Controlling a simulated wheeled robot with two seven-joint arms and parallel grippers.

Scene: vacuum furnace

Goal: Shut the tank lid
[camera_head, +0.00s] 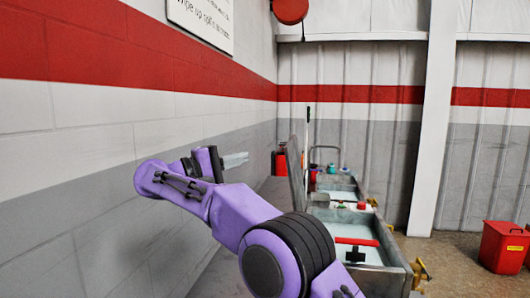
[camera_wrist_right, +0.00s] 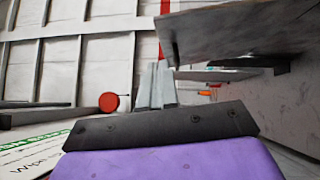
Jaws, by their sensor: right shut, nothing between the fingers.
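The tank lid (camera_head: 295,172) is a thin grey panel standing upright, open, along the wall side of a metal tank (camera_head: 395,281) with pale liquid inside. My right gripper (camera_head: 240,160) is shut and empty, left of the lid, between it and the wall, apart from it in the picture. In the right wrist view the shut fingers (camera_wrist_right: 157,85) point ahead, and a grey flat panel (camera_wrist_right: 240,30), likely the lid, hangs close at upper right. My left gripper is not in view.
A striped wall (camera_head: 90,130) runs close along the left of my arm. A red-handled piece (camera_head: 356,242) lies across the near tank. A red bin (camera_head: 502,247) stands on the floor at right. Red containers (camera_head: 279,162) stand beyond the lid.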

